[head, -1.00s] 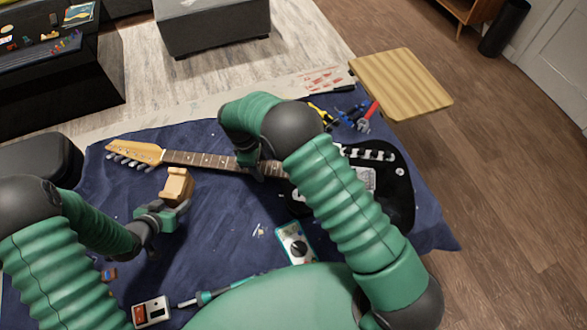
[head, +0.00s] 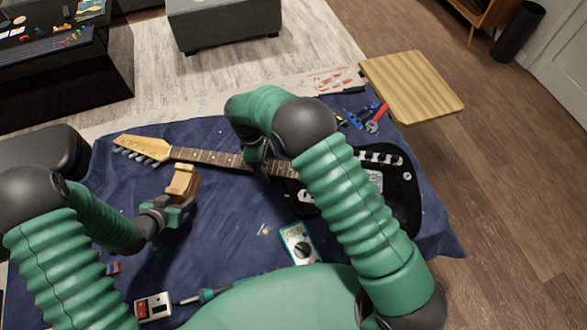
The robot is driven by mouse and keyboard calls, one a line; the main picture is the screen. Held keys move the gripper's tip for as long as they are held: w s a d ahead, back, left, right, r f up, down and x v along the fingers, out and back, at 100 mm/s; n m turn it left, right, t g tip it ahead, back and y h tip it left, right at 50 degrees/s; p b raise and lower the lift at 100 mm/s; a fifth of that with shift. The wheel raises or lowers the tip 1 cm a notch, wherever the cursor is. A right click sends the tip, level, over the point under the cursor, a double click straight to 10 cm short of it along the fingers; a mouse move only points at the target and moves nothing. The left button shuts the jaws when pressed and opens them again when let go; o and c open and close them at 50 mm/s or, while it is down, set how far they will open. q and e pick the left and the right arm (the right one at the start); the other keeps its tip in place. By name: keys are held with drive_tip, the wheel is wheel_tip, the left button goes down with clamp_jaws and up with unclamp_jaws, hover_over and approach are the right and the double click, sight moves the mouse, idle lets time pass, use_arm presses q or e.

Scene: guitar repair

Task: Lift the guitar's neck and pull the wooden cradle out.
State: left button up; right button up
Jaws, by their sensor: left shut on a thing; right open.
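The guitar lies on the blue cloth, with its headstock (head: 143,147) at the left, its neck (head: 206,158) running right and its black body (head: 400,188) partly behind my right arm. My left gripper (head: 180,200) is shut on the wooden cradle (head: 182,181) and holds it on the near side of the neck, apart from it. My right gripper (head: 258,165) is open at the neck near the body. Its fingertips are partly hidden, and I cannot tell whether they touch the neck.
A blue pedal (head: 299,243), a small white box with a red part (head: 153,307) and a screwdriver (head: 205,295) lie near the front. Pliers and a red wrench (head: 376,118) lie behind the body. A wooden stool (head: 412,85) stands at the back right. A black case (head: 45,157) is at the left.

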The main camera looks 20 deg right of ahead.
sight(174, 193)
drive_tip(key=shift+s+d+v, duration=0.1)
drive_tip(key=shift+d+v, duration=0.1)
drive_tip(key=shift+v, duration=0.9)
drive_tip(key=shift+s+d+v, duration=0.1)
drive_tip(key=shift+d+v, duration=0.05)
drive_tip(key=shift+v, duration=0.9)
drive_tip(key=shift+s+d+v, duration=0.15)
drive_tip(key=shift+d+v, duration=0.05)
drive_tip(key=shift+v, duration=0.9)
drive_tip(key=shift+r, duration=0.1)
use_arm(q)
drive_tip(key=shift+r, duration=0.1)
drive_tip(key=shift+r+p, duration=2.25)
drive_tip(key=shift+r, duration=0.2)
use_arm(e)
drive_tip(key=shift+s+d+v, duration=0.1)
drive_tip(key=shift+d+v, duration=0.1)
drive_tip(key=shift+v, duration=0.9)
drive_tip(key=shift+s+d+v, duration=0.15)
drive_tip(key=shift+d+v, duration=0.05)
drive_tip(key=shift+v, duration=0.9)
drive_tip(key=shift+d+r, duration=0.1)
drive_tip(key=shift+r, duration=0.05)
